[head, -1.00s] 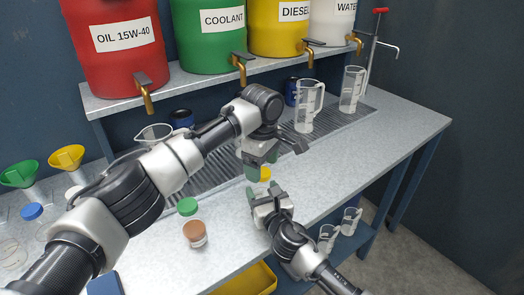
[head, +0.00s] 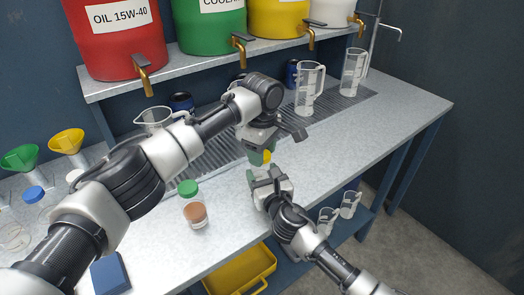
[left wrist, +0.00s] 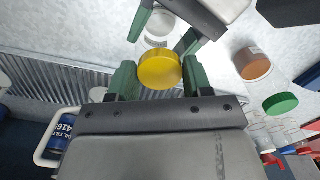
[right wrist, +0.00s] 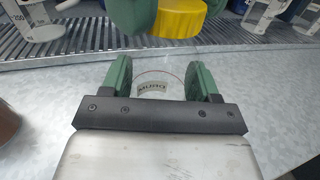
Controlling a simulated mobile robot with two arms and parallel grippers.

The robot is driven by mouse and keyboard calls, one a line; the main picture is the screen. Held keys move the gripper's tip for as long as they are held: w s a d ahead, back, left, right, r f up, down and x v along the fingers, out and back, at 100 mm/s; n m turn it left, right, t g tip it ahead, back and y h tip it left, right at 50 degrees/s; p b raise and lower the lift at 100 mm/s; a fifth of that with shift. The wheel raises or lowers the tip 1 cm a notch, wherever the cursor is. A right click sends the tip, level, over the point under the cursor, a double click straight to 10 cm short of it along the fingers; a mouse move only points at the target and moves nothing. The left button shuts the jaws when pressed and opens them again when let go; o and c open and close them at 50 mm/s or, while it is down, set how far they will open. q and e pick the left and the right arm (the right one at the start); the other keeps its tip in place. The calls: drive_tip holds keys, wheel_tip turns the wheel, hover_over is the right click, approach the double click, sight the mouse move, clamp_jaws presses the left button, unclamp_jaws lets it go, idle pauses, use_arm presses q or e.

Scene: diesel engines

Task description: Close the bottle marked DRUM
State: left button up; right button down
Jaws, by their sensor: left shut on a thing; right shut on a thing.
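My left gripper (head: 262,156) is shut on a yellow cap (left wrist: 160,69), which also shows in the head view (head: 267,156) and the right wrist view (right wrist: 178,18). My right gripper (head: 264,178) is shut on a small clear bottle (right wrist: 153,78) with a label that is hard to read from this angle. The bottle's round top shows between the right fingers in the left wrist view (left wrist: 160,27). The cap is apart from the bottle, above and beyond it in the right wrist view. In the head view the grippers mostly hide the bottle.
A jar with brown contents (head: 195,214) and a green cap (head: 188,188) lie left of the grippers on the grey bench (head: 330,165). A drain grate (head: 222,150), clear jugs (head: 309,88) and a shelf of drums stand behind. The bench's right end is clear.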

use_arm(q)
drive_tip(key=m, duration=1.8)
drive_tip(key=shift+m, duration=0.4)
drive_tip(key=m, duration=0.3)
drive_tip(key=shift+m, duration=0.4)
drive_tip(key=m, duration=0.6)
drive_tip(key=shift+f, duration=0.1)
drive_tip(key=o, duration=1.1)
